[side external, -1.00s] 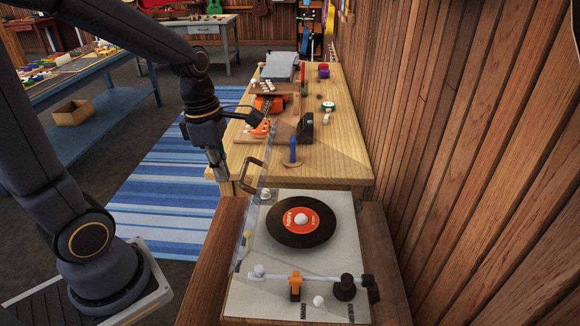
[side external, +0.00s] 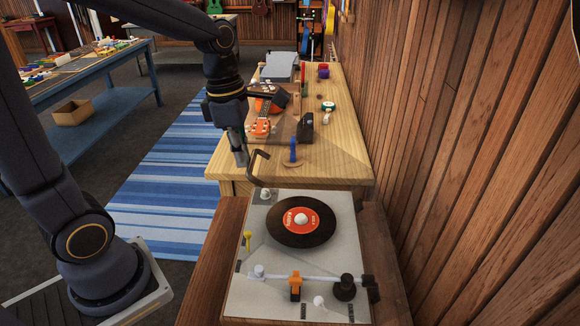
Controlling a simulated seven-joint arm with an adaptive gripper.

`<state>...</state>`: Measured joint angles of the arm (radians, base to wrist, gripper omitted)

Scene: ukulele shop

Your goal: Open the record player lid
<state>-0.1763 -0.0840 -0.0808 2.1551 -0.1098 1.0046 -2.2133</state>
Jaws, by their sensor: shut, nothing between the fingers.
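The record player (side external: 340,210) stands in the foreground, with a black record (side external: 302,221) with a red label on its pale deck. Its lid is clear and hard to make out. The dark lid handle (side external: 257,168) shows above the deck's far left corner, so the lid appears partly raised; its exact angle I cannot tell. My gripper (side external: 240,160) points down, shut and empty, just left of the handle. Whether it touches the handle or lid I cannot tell.
Behind the player, a wooden workbench (side external: 340,155) holds an orange ukulele (side external: 262,127), a blue-handled tool (side external: 293,150) and small items. A plank wall (side external: 480,170) closes off the right. Open floor with a striped rug (side external: 170,185) lies left.

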